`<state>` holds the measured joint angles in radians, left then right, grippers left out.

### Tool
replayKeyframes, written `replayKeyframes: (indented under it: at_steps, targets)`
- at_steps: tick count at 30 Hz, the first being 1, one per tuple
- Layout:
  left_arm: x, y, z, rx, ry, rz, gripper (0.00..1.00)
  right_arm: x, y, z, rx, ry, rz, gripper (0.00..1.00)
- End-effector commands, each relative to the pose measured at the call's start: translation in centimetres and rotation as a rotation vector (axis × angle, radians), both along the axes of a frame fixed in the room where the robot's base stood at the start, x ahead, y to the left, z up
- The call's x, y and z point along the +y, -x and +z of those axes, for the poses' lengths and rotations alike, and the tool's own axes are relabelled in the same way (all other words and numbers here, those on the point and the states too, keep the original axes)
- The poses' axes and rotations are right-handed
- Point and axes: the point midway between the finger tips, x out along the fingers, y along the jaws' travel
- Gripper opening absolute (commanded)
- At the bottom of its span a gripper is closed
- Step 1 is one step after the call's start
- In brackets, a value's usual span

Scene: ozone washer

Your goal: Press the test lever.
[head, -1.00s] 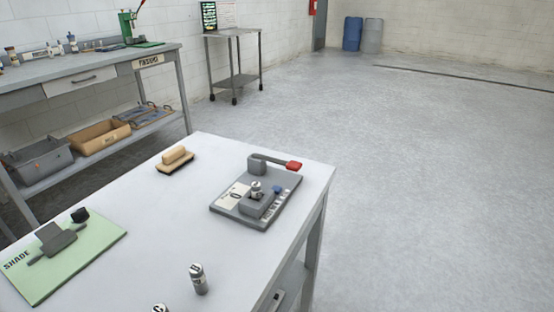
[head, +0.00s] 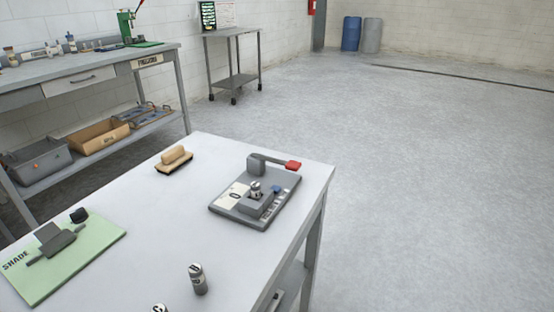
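The test lever (head: 273,162) is a grey arm with a red tip (head: 293,165), at the far edge of a grey test device (head: 236,208). The device lies flat near the right edge of the white table. A small silver cylinder (head: 256,189) stands upright in the device's grey block, beside a blue spot (head: 277,189). Neither of my grippers shows in the head view, and nothing touches the lever.
A wooden-handled brush (head: 174,159) lies left of the device. A green mat (head: 82,270) marked SHADE holds a grey piece. A silver cylinder (head: 197,279) stands near the front; another is partly cut off. A workbench (head: 110,66) stands behind left. The table's middle (head: 140,205) is clear.

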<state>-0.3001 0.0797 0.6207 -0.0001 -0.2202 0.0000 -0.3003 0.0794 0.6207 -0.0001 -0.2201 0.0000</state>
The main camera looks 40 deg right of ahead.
Motion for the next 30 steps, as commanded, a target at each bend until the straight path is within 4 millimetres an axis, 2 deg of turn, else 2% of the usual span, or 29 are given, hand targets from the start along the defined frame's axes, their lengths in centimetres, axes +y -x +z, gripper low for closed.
replayKeyframes:
  at_steps: [27,30]
  targets:
    - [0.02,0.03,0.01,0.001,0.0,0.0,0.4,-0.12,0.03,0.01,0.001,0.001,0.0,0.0]
    - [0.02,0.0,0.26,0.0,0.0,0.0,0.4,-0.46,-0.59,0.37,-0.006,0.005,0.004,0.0]
